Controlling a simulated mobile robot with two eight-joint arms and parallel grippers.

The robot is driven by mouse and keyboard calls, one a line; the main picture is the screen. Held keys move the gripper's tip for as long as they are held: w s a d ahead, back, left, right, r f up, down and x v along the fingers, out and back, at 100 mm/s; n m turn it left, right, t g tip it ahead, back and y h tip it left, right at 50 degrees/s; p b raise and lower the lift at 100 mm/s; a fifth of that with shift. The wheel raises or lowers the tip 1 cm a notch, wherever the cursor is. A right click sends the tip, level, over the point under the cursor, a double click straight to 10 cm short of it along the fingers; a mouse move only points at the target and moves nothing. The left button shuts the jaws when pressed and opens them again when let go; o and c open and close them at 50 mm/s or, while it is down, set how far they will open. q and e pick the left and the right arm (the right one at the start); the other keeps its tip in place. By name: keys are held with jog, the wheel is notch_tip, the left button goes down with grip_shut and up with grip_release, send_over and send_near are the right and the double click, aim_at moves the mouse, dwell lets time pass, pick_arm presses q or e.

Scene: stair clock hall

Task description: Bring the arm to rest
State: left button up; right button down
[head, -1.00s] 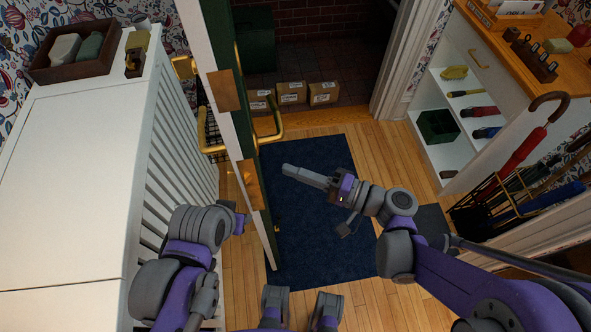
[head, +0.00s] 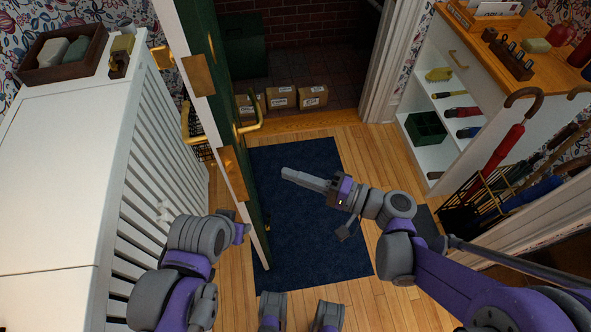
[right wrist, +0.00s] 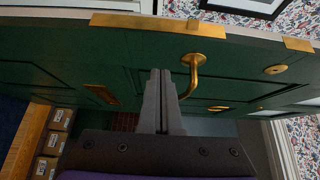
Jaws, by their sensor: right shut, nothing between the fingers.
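My right arm (head: 400,225) reaches in from the lower right of the head view, bent, with its forearm pointing left. My right gripper (head: 287,173) is shut and empty above the dark blue mat. Its closed fingers (right wrist: 160,100) also show in the right wrist view, in front of the green door (right wrist: 140,55) and its brass handle (right wrist: 193,70). They look apart from the handle in the head view. My left arm (head: 195,240) is folded at the lower left, its end beside the edge of the open door (head: 232,150). The left fingers cannot be seen.
A white slatted cabinet (head: 60,180) stands close on the left. The mat (head: 300,220) lies clear on the wood floor. Cardboard boxes (head: 282,98) sit beyond the threshold. At right are a shelf unit (head: 425,157) and a rack with umbrellas (head: 512,140).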

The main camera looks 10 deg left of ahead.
jog(key=shift+d, duration=0.1)
jog(key=s+d+f+n+h+p, duration=0.1)
jog(key=s+d+h+p, duration=0.2)
jog(key=d+h, duration=0.5)
jog(key=s+d+f+n+t+h+p, duration=0.1)
jog(key=s+d+h+p, duration=0.2)
jog(key=d+h, duration=0.6)
jog(key=s+d, duration=0.2)
jog(key=d, duration=0.4)
jog(key=shift+s+d+n, duration=0.15)
jog(key=shift+s+n, duration=0.05)
jog(key=shift+n, duration=0.2)
jog(key=shift+s, duration=0.1)
